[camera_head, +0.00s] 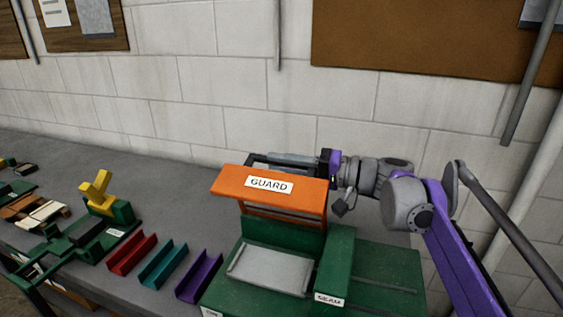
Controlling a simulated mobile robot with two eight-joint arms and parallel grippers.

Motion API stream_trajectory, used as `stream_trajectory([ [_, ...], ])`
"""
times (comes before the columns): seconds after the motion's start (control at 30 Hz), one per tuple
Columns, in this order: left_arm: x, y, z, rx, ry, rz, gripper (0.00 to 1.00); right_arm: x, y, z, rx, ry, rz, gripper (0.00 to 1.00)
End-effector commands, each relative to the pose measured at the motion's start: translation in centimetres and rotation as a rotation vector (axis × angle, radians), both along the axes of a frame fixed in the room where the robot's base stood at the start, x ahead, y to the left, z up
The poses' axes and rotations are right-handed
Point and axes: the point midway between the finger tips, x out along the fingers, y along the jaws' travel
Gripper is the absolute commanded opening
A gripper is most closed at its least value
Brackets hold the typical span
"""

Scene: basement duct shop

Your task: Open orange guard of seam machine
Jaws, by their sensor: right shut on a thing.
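The seam machine (375,275) is green, with a grey plate (270,268) in front and a "SEAM" label. Its orange guard (300,197), labelled "GUARD", is raised above the plate, with a gap and bars showing under it. My right arm comes in from the right, and my right gripper (318,160) is at the guard's back right, partly hidden behind it. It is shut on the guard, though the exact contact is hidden. My left gripper is not in view.
Red (132,253), teal (163,264) and purple (199,276) channel pieces lie left of the machine on the grey bench (180,190). A green tool with a yellow handle (97,190) stands further left. A block wall closes the back.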

Motion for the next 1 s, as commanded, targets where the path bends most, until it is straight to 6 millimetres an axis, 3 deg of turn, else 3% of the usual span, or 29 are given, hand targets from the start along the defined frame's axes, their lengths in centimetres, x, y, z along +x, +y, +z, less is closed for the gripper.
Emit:
stream_trajectory([
  [0.23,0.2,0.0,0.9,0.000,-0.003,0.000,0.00,0.8,-0.3,0.3,0.014,0.041,-0.001,0.00],
  [0.5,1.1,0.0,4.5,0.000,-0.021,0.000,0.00,5.4,-1.7,-0.1,0.100,0.303,-0.001,0.00],
  [0.6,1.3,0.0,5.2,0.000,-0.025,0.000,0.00,6.4,-2.1,-0.5,0.105,0.319,-0.001,0.00],
  [0.97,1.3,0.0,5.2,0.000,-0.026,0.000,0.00,6.9,-2.3,-1.1,0.105,0.318,-0.003,0.00],
  [1.0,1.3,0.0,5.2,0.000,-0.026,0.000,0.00,6.9,-2.3,-1.1,0.105,0.318,-0.003,0.21],
])
